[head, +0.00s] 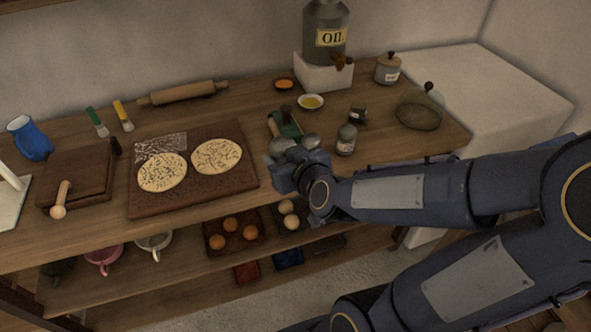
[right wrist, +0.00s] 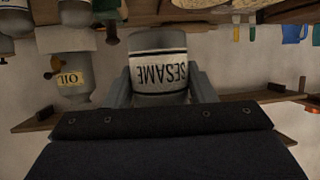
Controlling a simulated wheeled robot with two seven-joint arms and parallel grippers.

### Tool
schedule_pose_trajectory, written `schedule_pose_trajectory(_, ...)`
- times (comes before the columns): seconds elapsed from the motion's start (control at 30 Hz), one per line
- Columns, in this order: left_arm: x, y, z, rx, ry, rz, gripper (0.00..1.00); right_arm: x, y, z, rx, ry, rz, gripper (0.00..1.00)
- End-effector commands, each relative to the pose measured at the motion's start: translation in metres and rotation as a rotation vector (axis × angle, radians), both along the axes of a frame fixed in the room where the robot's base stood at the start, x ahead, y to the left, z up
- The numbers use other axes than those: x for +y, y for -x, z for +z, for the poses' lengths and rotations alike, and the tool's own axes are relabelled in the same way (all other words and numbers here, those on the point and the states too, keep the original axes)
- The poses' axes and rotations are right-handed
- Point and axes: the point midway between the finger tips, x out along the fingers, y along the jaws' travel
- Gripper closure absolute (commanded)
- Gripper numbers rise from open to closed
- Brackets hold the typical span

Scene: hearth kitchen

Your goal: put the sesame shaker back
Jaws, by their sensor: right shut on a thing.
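My right gripper (head: 288,166) is over the worktop, just right of the board with the flatbreads. It is shut on the sesame shaker (right wrist: 159,68), which fills the space between the fingers in the right wrist view. The shaker is grey with a white band reading SESAME. The lettering is upside down in that view, as is the oil label. In the head view the shaker is mostly hidden by the gripper, and I cannot tell its height over the wood. Another labelled shaker (head: 346,140) stands right of the gripper. My left gripper is out of view.
Flatbread board (head: 190,201) lies left.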

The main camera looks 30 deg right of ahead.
Motion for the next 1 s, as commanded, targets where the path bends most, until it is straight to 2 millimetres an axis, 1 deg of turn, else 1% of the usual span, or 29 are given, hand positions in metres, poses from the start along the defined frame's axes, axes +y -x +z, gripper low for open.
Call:
schedule_pose_trajectory(0.03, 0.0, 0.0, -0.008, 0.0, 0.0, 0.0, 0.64, -0.005, -0.008, -0.008, 0.001, 0.0, -0.002, 0.76)
schedule_pose_trajectory(0.17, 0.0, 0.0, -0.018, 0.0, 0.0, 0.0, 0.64, -0.021, -0.035, -0.024, 0.004, 0.002, -0.002, 0.76)
schedule_pose_trajectory(0.33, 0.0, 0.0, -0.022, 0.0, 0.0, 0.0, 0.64, -0.043, -0.071, -0.04, 0.005, 0.002, -0.002, 0.76)
schedule_pose_trajectory(0.4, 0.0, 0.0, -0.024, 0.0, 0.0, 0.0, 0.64, -0.049, -0.081, -0.055, 0.008, 0.001, -0.001, 0.76)
schedule_pose_trajectory(0.5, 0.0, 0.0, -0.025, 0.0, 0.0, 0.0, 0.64, -0.056, -0.094, -0.072, 0.006, 0.001, -0.001, 0.76)
schedule_pose_trajectory(0.6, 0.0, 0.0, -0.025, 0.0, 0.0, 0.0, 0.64, -0.061, -0.103, -0.083, 0.003, 0.0, 0.0, 0.76)
schedule_pose_trajectory(0.77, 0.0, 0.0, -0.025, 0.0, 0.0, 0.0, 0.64, -0.065, -0.111, -0.092, 0.001, 0.002, 0.0, 0.76)
schedule_pose_trajectory(0.83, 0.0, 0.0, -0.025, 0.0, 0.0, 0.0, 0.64, -0.068, -0.115, -0.099, 0.002, 0.0, 0.0, 0.76)
schedule_pose_trajectory(0.9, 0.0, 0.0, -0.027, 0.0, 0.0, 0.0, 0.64, -0.067, -0.114, -0.112, 0.005, -0.001, 0.001, 0.76)
schedule_pose_trajectory(1.0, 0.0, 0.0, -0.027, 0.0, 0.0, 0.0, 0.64, -0.067, -0.114, -0.123, 0.002, 0.001, 0.0, 0.76)
